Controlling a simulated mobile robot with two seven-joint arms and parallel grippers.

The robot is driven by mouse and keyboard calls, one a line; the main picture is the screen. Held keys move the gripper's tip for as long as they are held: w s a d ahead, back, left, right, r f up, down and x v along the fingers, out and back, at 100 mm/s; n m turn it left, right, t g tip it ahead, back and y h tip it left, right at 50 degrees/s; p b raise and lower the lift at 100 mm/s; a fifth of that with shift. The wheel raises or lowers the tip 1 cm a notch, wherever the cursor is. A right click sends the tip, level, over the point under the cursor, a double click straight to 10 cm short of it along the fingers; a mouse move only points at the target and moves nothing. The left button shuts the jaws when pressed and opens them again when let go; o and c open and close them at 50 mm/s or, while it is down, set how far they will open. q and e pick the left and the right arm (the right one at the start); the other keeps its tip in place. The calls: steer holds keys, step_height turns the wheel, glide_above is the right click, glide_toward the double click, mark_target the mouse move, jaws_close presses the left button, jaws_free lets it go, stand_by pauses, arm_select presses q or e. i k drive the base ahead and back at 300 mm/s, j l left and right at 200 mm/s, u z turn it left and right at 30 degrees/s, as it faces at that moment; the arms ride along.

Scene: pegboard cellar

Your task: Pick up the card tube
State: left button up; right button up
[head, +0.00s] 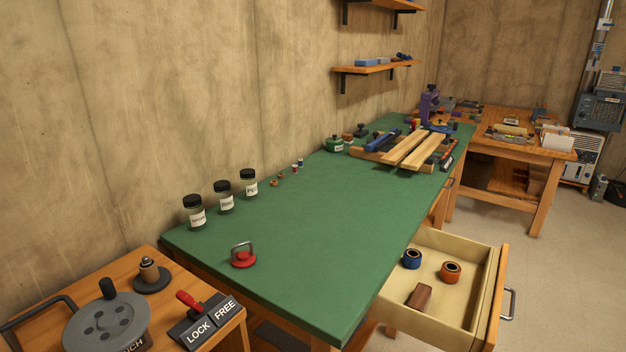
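No object shows clearly as a card tube. In the open drawer (440,322) lies a brown elongated piece (420,296); I cannot tell whether it is a tube or a block. A blue ring-shaped roll (412,259) and an orange-brown one (450,272) stand behind it, both with dark centres. A pale yellowish roll-like thing (513,130) lies on the far wooden table, too small to tell. Neither of my grippers is in view.
The green bench top (330,230) is mostly clear. Three dark-lidded jars (223,197) stand along the wall, a red-based handle (243,257) near the front. Planks (415,150) and tools crowd the far end. A lever box (205,320) sits lower left.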

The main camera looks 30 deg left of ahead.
mark_target(151, 275)
steer(key=u, duration=1.85)
steer(key=j, duration=0.1)
